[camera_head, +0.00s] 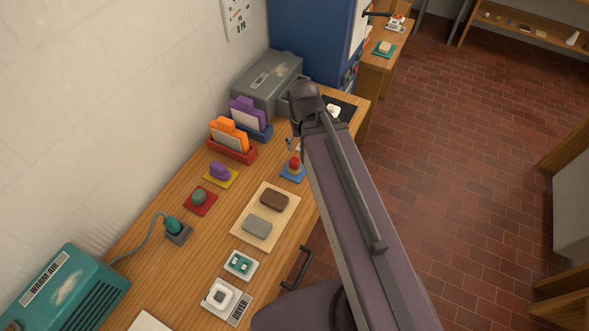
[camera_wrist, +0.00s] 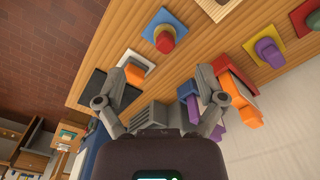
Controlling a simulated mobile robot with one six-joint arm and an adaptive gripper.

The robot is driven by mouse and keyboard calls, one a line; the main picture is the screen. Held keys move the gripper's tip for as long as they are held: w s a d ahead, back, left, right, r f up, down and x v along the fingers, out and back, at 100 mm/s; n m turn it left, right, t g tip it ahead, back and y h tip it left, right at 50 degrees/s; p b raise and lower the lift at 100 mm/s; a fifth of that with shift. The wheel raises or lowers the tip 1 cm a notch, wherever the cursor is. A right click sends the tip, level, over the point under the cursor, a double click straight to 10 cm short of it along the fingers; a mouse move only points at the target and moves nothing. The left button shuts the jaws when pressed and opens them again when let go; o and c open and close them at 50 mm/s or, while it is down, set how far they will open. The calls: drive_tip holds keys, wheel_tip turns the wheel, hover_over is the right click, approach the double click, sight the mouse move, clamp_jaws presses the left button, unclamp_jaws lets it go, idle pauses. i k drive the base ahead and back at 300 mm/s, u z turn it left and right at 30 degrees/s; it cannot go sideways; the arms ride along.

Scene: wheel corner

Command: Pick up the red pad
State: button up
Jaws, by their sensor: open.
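A flat red square pad (camera_head: 206,209) lies on the wooden bench with a rounded green piece (camera_head: 198,196) on it. In the wrist view the red pad (camera_wrist: 293,22) is at the top right edge, partly cut off. A red piece with a yellow lower part (camera_head: 294,165) stands on a blue square pad (camera_head: 290,177); it also shows in the wrist view (camera_wrist: 165,38), above the space between my fingers. My gripper (camera_wrist: 163,80) is open and empty, above the bench. In the head view my arm mostly hides it.
A purple piece (camera_head: 220,171) sits on a yellow pad. Red and blue holders with orange (camera_head: 229,132) and purple (camera_head: 247,112) folders stand near the wall, by a grey box (camera_head: 265,82). A beige tray (camera_head: 265,228) holds two blocks. A teal machine (camera_head: 62,297) stands front left.

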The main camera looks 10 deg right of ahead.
sight(293, 167)
drive_tip(key=z, duration=0.8)
drive_tip(key=k, duration=0.8)
drive_tip(key=u, duration=0.6)
